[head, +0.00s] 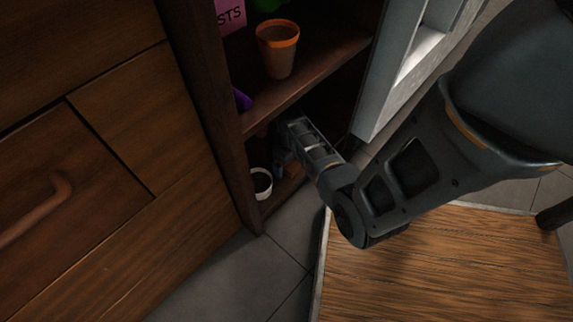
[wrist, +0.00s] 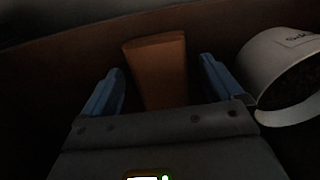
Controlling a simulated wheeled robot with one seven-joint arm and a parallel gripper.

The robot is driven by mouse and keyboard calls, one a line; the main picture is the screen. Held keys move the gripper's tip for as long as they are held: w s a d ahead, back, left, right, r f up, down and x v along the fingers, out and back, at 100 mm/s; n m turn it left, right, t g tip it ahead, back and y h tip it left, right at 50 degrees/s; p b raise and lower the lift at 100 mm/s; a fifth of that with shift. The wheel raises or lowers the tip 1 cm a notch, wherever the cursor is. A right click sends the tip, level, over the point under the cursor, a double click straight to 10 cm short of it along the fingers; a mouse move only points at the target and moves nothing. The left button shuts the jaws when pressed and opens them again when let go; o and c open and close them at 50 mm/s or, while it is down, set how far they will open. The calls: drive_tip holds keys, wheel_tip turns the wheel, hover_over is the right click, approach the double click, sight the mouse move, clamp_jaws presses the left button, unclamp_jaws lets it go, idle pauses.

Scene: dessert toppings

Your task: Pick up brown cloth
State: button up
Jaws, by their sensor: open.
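A plain brown piece (wrist: 158,72), seemingly the brown cloth, stands between the two blue fingers of my gripper (wrist: 160,85) in the wrist view. Its lower end is hidden behind the gripper body. The fingers are open, with a dark gap on each side of it. In the head view, my gripper (head: 281,165) reaches into the dark lower compartment of the shelf. The cloth cannot be made out clearly there.
A terracotta cup (head: 278,48) stands on the shelf board (head: 310,80) above. Wooden drawers (head: 80,190) are at left.

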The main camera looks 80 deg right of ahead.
sight(290, 163)
drive_tip(key=shift+c, duration=0.4)
drive_tip(key=c, duration=1.1)
drive_tip(key=shift+r, duration=0.1)
drive_tip(key=shift+s+r+p, duration=0.1)
drive_tip(key=shift+r+p, duration=0.25)
drive_tip(key=shift+p, duration=0.15)
drive_tip(key=shift+d+r+p, duration=0.1)
drive_tip(key=shift+r+p, duration=0.25)
drive_tip(key=shift+c, duration=0.6)
wheel_tip(290, 163, up, 6)
drive_tip(key=p, duration=0.3)
drive_tip(key=shift+f, duration=0.2)
drive_tip(key=s+d+p, duration=0.1)
drive_tip(key=s+d, duration=0.1)
drive_tip(key=s, duration=0.4)
drive_tip(key=s+d, duration=0.3)
drive_tip(key=s, duration=0.3)
drive_tip(key=s+d+p, duration=0.1)
drive_tip(key=s+d, duration=0.2)
drive_tip(key=s, duration=0.3)
drive_tip(key=shift+d+f+p, duration=0.1)
drive_tip(key=shift+p, duration=0.25)
